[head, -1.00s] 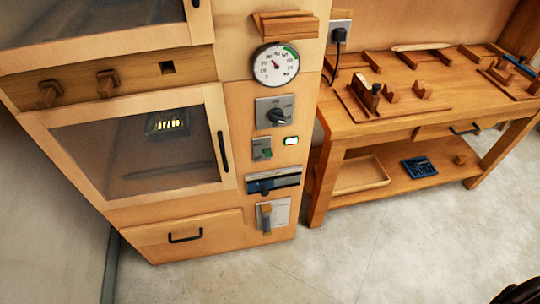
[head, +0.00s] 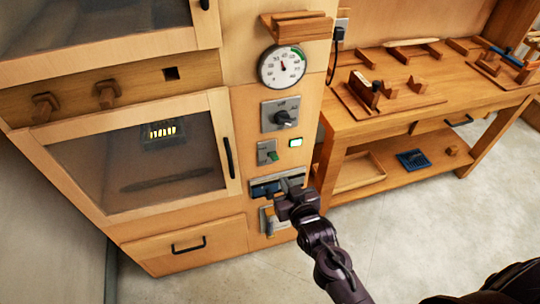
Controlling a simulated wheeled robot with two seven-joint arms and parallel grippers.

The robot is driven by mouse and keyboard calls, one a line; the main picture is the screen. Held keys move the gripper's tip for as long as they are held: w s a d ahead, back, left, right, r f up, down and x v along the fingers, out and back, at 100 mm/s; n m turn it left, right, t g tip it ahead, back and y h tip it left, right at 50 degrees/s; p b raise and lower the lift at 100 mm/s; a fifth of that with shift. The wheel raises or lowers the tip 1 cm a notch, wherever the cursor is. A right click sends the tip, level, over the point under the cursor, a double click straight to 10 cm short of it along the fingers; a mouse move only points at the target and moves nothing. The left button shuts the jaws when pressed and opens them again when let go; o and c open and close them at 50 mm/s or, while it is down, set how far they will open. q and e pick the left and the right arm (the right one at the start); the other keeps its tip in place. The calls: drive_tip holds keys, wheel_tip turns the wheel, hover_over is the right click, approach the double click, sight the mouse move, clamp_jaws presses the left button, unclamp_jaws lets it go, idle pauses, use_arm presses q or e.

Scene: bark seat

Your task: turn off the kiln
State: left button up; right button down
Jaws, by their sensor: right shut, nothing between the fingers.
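The kiln is a wooden cabinet with a glass door (head: 130,160); yellow bars (head: 160,131) glow behind the glass. My right gripper (head: 288,186) is shut and empty in front of the slider panel. It hides the panel's right part and some of the lever plate; contact cannot be told. My left gripper is not in view.
A wooden workbench (head: 400,121) with tools and a lower shelf stands right of the kiln. A black plug and cord (head: 337,40) hang between them. A closed drawer (head: 190,246) is below the kiln door. The floor (head: 400,225) in front is clear.

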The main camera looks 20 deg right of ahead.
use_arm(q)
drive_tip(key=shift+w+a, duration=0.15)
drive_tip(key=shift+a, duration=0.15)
use_arm(e)
wheel_tip(320, 180, up, 7)
drive_tip(key=w+t, duration=0.1)
drive_tip(key=shift+f+t, duration=0.15)
drive_tip(key=shift+t, duration=0.15)
drive_tip(key=p, duration=0.1)
hover_over(274, 156)
drive_tip(key=shift+s+f, duration=0.45)
drive_tip(key=shift+f, duration=0.15)
drive_tip(key=f, duration=0.3)
drive_tip(key=shift+s+p, duration=0.3)
drive_tip(key=shift+s+f, duration=0.3)
drive_tip(key=shift+f, duration=0.15)
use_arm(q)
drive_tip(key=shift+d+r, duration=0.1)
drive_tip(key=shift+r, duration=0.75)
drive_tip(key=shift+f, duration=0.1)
